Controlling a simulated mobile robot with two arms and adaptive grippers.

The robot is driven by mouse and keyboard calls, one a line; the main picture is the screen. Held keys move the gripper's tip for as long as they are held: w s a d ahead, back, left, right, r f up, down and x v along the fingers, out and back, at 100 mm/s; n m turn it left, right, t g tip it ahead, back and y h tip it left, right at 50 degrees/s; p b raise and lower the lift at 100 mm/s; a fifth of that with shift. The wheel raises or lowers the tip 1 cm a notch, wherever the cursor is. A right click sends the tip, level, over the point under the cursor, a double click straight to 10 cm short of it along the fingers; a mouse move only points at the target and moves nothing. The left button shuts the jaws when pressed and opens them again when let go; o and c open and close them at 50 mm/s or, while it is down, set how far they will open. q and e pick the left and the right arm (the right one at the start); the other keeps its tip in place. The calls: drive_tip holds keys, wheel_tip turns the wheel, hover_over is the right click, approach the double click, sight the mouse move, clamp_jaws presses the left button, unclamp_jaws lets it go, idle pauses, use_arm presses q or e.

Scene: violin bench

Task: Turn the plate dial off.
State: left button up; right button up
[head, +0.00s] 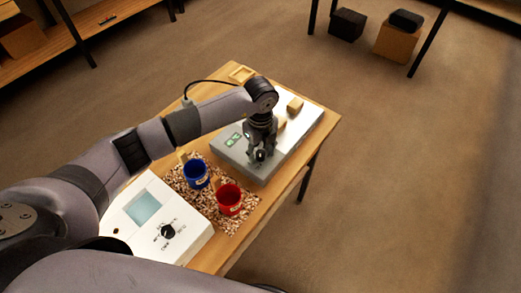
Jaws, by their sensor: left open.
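A flat grey plate unit (300,135) sits on the wooden bench, with a small green display (233,140) on its sloped front panel. My left gripper (259,157) points down over that front panel, right of the display. It is open, and nothing shows between its fingers. The gripper covers this part of the panel, so any dial under it is hidden. I cannot tell whether the fingers touch anything. My right gripper is not in view.
A white box with a screen (143,208) and a black knob (168,231) stands nearer. A blue cup (195,174) and a red cup (229,200) stand on a speckled mat (190,197). Small wooden blocks (295,104) lie on the plate. Floor right of the bench is clear.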

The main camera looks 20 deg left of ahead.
sight(260, 153)
use_arm(q)
wheel_tip(260, 153, up, 12)
idle(0.7)
idle(0.4)
